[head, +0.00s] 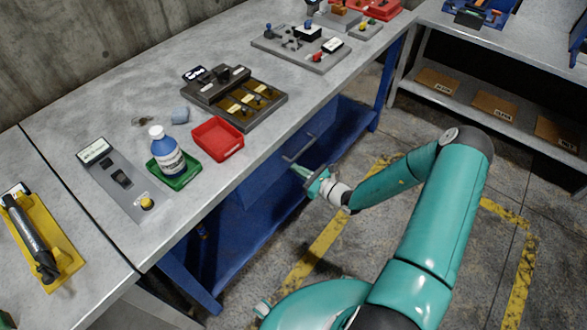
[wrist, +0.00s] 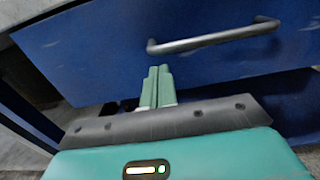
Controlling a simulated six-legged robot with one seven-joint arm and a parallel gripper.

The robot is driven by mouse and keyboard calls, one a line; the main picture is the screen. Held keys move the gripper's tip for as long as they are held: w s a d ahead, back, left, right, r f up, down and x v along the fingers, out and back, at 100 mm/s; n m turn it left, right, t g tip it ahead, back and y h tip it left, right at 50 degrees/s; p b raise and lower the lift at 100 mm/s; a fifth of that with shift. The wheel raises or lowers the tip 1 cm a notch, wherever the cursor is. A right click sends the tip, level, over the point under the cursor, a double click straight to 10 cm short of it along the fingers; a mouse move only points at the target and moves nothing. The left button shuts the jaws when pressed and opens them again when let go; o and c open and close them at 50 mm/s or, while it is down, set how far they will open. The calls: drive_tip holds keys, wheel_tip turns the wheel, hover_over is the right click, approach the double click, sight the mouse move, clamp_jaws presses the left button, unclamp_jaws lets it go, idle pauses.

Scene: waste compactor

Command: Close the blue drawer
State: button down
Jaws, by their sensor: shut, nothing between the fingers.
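The blue drawer (head: 262,186) is under the grey workbench top, and its front also shows in the wrist view (wrist: 100,45). Its grey bar handle (head: 300,148) crosses the upper right of the wrist view (wrist: 212,38). My gripper (head: 297,170) is in front of the drawer, just below the handle in the head view. In the wrist view its two green fingers (wrist: 158,72) are together and empty, pointing at the drawer front left of and below the handle's left end. I cannot tell whether the fingertips touch the front, or how far the drawer stands out.
On the workbench (head: 95,235) stand a blue bottle (head: 165,150) in a green tray, a red tray (head: 217,139), and a dark device (head: 235,95). A blue lower shelf (head: 240,240) lies below the drawer. Open floor with yellow lines is at right.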

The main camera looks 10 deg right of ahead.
drive_tip(key=v, duration=1)
drive_tip(key=shift+s+d, duration=0.2)
drive_tip(key=shift+d, duration=0.1)
drive_tip(key=s+a+r+n+g, duration=0.45)
drive_tip(key=r+n+g, duration=0.25)
drive_tip(key=r+n, duration=0.2)
drive_tip(key=s+a+r+n+g, duration=0.3)
drive_tip(key=a+r+n+g, duration=0.25)
drive_tip(key=r+n, duration=0.3)
drive_tip(key=s+r+n+t+h, duration=0.2)
drive_tip(key=s+r+n+h, duration=0.3)
drive_tip(key=r, duration=0.5)
drive_tip(key=s+d+r+n+t+h, duration=0.1)
drive_tip(key=s+r+n+t+h, duration=0.1)
drive_tip(key=s+r+n+h, duration=0.4)
drive_tip(key=v, duration=0.5)
drive_tip(key=shift+r, duration=0.35)
